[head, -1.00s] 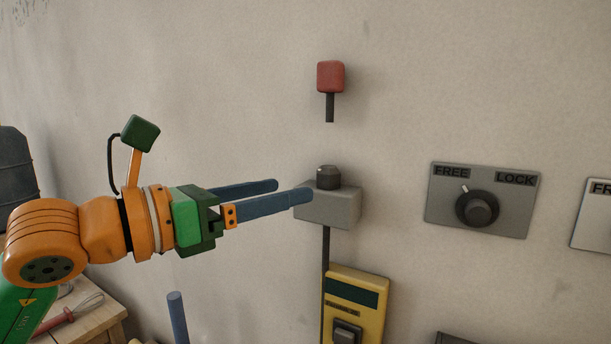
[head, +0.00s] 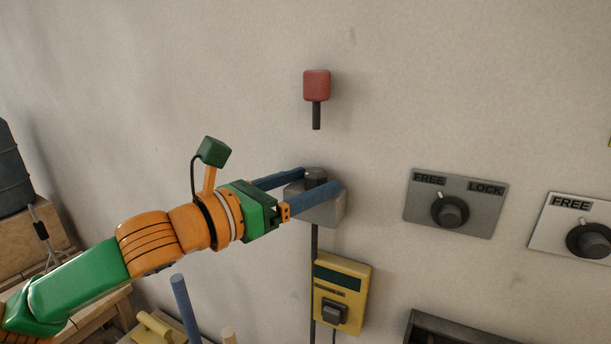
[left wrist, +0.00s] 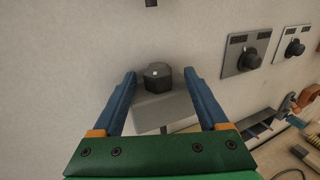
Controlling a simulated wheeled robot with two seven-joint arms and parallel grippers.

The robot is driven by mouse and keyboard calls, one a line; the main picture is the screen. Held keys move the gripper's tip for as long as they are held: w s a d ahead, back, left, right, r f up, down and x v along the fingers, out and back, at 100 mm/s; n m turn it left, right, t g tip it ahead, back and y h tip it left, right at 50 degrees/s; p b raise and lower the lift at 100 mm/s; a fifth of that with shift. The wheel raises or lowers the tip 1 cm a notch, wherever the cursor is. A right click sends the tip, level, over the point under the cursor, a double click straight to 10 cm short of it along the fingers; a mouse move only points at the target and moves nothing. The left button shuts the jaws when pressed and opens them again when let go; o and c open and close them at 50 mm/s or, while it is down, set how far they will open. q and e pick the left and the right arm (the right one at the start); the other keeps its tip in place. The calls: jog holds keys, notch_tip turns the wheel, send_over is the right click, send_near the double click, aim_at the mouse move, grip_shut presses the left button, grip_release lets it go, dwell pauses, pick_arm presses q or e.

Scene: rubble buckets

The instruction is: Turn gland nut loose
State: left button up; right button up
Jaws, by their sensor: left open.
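The gland nut (head: 315,177) is a dark faceted cap on top of a grey box (head: 325,212) fixed to the wall. A dark cable runs down from the box. In the left wrist view the nut (left wrist: 157,77) has a small white mark on top and lies between the fingers, near their tips. My left gripper (head: 320,178) is open, with one blue finger on each side of the nut. In the wrist view gaps show between both fingers and the nut. My right gripper is not in view.
A red block on a dark stem (head: 316,86) is on the wall above the nut. A yellow device (head: 341,293) hangs below. Grey FREE/LOCK knob panels (head: 455,203) are to the right. A wooden bench (head: 105,306) is at the lower left.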

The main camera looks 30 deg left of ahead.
pick_arm(q)
jog(key=shift+a, duration=0.1)
grip_shut()
jog(key=shift+n+y, duration=0.3)
jog(key=shift+y, duration=0.2)
jog(key=shift+d+y, duration=0.2)
jog(key=shift+y, duration=0.1)
jog(key=shift+d+n+t+y, duration=0.15)
jog(key=shift+n+t+y, duration=0.15)
jog(key=shift+n+y, duration=0.4)
jog(key=shift+d+f+n+y+b, duration=0.15)
jog(key=shift+n+y+b, duration=0.55)
jog(key=shift+y, duration=0.4)
jog(key=n+y+b, duration=0.2)
jog(key=y+b, duration=0.1)
jog(key=b, duration=0.1)
jog(key=n+g+y+b, duration=0.1)
jog(key=n+y+b, duration=0.1)
jog(key=y+b, duration=0.1)
jog(key=n+g+y+b, duration=0.1)
jog(key=n+y+b, duration=0.1)
jog(key=y+b, duration=0.1)
jog(key=shift+w+d+f+b, duration=0.1)
jog(key=shift+d+f+b, duration=0.25)
jog(key=shift+b, duration=0.5)
jog(key=shift+d+r+n+g+y+b, duration=0.15)
jog(key=shift+r+n+g+y+b, duration=0.3)
jog(key=shift+y+b, duration=0.45)
